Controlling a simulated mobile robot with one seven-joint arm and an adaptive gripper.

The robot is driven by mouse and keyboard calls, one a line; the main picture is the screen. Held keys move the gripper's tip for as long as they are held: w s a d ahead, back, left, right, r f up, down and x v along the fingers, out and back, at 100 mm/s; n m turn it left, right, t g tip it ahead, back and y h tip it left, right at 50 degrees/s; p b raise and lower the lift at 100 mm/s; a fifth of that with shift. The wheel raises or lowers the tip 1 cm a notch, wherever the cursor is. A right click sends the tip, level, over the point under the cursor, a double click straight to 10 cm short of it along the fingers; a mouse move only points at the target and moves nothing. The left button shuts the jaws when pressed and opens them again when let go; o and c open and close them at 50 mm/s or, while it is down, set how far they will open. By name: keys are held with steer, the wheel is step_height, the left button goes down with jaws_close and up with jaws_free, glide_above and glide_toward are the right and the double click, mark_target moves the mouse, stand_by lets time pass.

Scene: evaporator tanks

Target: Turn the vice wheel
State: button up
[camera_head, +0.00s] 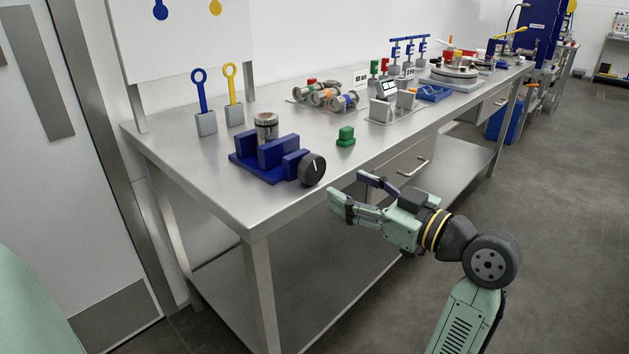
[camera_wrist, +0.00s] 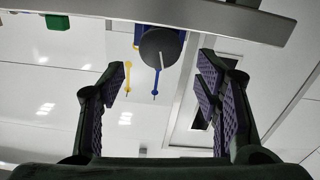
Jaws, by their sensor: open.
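The vice wheel (camera_head: 312,169) is a round black knob with a white line on its face, on the front right end of the blue vice (camera_head: 272,158). The vice stands on the metal bench near its left end, with a metal cylinder (camera_head: 266,126) in it. My gripper (camera_head: 352,190) is open and empty, in front of the bench edge, right of the wheel, slightly lower in the picture and apart from it. In the wrist view the wheel (camera_wrist: 161,48) shows beyond and between my open fingers (camera_wrist: 165,88).
A green block (camera_head: 346,136) sits right of the vice. Blue (camera_head: 200,90) and yellow (camera_head: 232,85) ring-topped tools stand behind it. A drawer handle (camera_head: 413,168) juts from the bench front.

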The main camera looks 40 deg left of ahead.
mark_target(316, 172)
steer(key=a, duration=0.3)
steer(key=a+p, duration=0.1)
steer(key=a, duration=0.1)
steer(key=a+p, duration=0.1)
steer(key=a, duration=0.2)
steer(key=shift+w+a+r, duration=0.15)
steer(key=shift+w+a, duration=0.15)
steer(key=shift+a, duration=0.05)
steer(key=shift+w+a, duration=0.1)
steer(key=shift+a, duration=0.65)
steer(key=shift+c, duration=0.3)
steer(key=c, duration=0.8)
steer(key=shift+c, duration=0.2)
steer(key=shift+m+p, duration=0.3)
steer(key=shift+p, duration=0.05)
steer(key=shift+m+p, duration=0.65)
steer(key=shift+m, duration=0.45)
steer(key=shift+m+p, duration=0.8)
steer(key=shift+m, duration=0.7)
